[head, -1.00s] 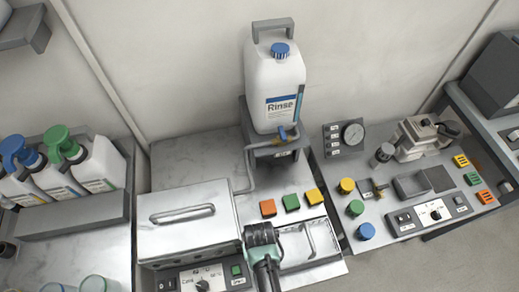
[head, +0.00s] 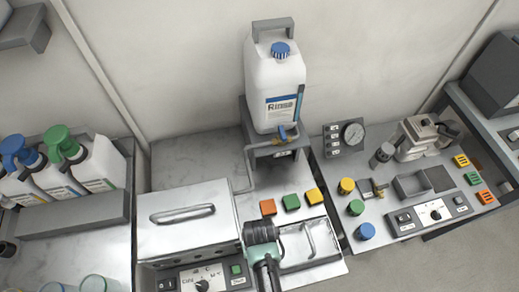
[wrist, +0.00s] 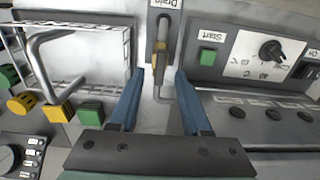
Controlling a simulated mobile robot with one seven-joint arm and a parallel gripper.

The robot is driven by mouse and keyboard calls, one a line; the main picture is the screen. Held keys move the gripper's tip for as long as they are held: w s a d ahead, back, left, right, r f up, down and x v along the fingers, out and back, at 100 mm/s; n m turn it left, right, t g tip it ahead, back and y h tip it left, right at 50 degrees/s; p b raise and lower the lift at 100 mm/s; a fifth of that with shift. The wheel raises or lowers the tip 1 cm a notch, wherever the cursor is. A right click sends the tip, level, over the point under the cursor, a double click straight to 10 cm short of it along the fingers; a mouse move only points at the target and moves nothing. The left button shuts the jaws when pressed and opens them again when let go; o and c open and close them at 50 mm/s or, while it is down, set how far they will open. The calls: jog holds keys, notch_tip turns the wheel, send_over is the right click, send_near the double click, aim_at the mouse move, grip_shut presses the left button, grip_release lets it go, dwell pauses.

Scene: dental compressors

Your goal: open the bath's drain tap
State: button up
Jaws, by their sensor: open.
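The bath (head: 190,225) is a steel box with a closed, handled lid. The tap handle lies beyond the fingertips, and nothing is held. In the head view my dark wrist (head: 262,235) is at the bath's right front corner; it hides the fingers and tap.
A wire basket (wrist: 85,50) in a tray is close to the left finger in the wrist view. A green Start button (wrist: 208,57) and a dial (wrist: 271,51) are to the right. The Rinse jug (head: 275,85) stands behind on a raised stand with its own tap.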

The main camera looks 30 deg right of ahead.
notch_tip(320, 180, up, 11)
jog(key=b, duration=0.1)
dwell(0.3)
jog(key=shift+f, duration=0.1)
dwell(0.3)
